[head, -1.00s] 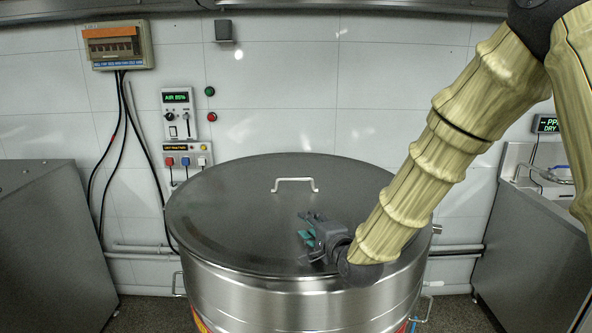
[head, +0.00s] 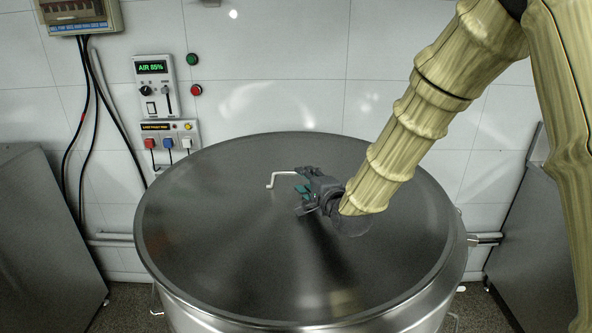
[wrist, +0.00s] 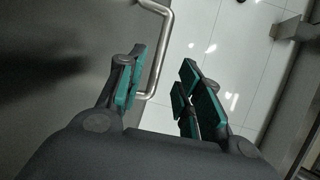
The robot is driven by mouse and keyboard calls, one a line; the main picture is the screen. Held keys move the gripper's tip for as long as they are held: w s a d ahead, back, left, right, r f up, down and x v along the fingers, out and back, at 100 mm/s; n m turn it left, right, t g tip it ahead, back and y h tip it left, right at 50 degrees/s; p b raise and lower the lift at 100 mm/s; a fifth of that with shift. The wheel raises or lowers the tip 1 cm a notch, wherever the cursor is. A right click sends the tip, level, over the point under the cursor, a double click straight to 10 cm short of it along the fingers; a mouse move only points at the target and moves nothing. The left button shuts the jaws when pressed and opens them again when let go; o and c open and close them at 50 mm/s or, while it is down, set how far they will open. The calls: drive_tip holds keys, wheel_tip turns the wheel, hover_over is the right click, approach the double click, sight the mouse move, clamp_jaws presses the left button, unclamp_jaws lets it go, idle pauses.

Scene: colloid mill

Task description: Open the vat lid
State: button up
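The vat lid (head: 225,250) is a round dark metal disc lying flat on the steel vat (head: 400,312). Its handle (head: 270,182) is a pale bent bar toward the back of the lid; my gripper hides its right part in the head view. My gripper (head: 302,188) is over the lid just at the handle. In the wrist view my gripper (wrist: 160,90) is open, with green pads apart. The handle (wrist: 165,45) shows there as a shiny bar beyond the fingers, its lower end near the left finger. I cannot tell whether they touch.
A tiled wall with a control panel (head: 155,85), buttons and a breaker box (head: 82,14) stands behind the vat. Grey metal cabinets stand at left (head: 45,240) and right (head: 530,240). Pipes run low along the wall. The space above the lid's left side is clear.

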sight(295, 180)
drive_tip(key=p+x, duration=0.1)
drive_tip(key=x, duration=0.6)
drive_tip(key=shift+w+a+f+p, duration=0.15)
drive_tip(key=shift+w+f+p, duration=0.05)
drive_tip(key=shift+w+p, duration=0.1)
clamp_jaws()
